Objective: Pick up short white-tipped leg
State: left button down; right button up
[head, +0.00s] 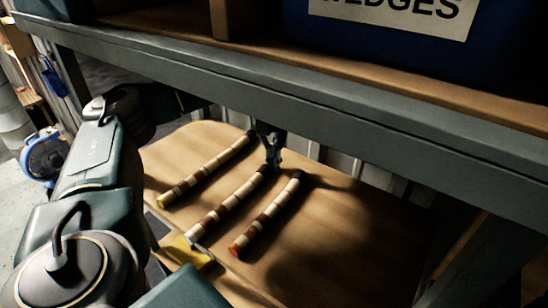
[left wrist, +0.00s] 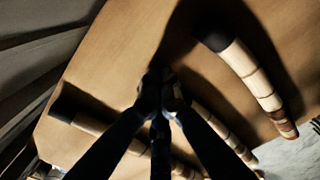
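Three banded rattan legs lie side by side on a wooden board. The middle one, the white-tipped leg (head: 228,205), has its pale tip at the near end. The yellow-tipped leg (head: 205,172) lies to its left and the orange-tipped leg (head: 266,216) to its right. My left gripper (head: 271,163) points down at the far, dark end of the white-tipped leg. In the left wrist view its dark fingertips (left wrist: 163,92) are close together over a leg's end. Shadow hides whether they grip it. My right gripper is not in view.
A grey shelf beam (head: 300,107) crosses above the board, close over my left arm. A blue bin (head: 400,45) stands on the shelf. A yellow piece (head: 190,253) lies by the white tip. The board (head: 345,235) is bare at the right.

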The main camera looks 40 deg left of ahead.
aim_at(261, 169)
pick_arm(q)
jog(key=shift+s+a+f, duration=0.1)
jog(key=shift+s+f, duration=0.1)
jog(key=shift+s, duration=0.15)
jog(key=s, duration=0.1)
jog(key=s+b, duration=0.1)
jog(key=s, duration=0.1)
jog(key=shift+s+a+b, duration=0.25)
jog(key=shift+s+b, duration=0.05)
jog(key=shift+b, duration=0.1)
jog(key=shift+s+r, duration=0.2)
jog(key=shift+w, duration=0.2)
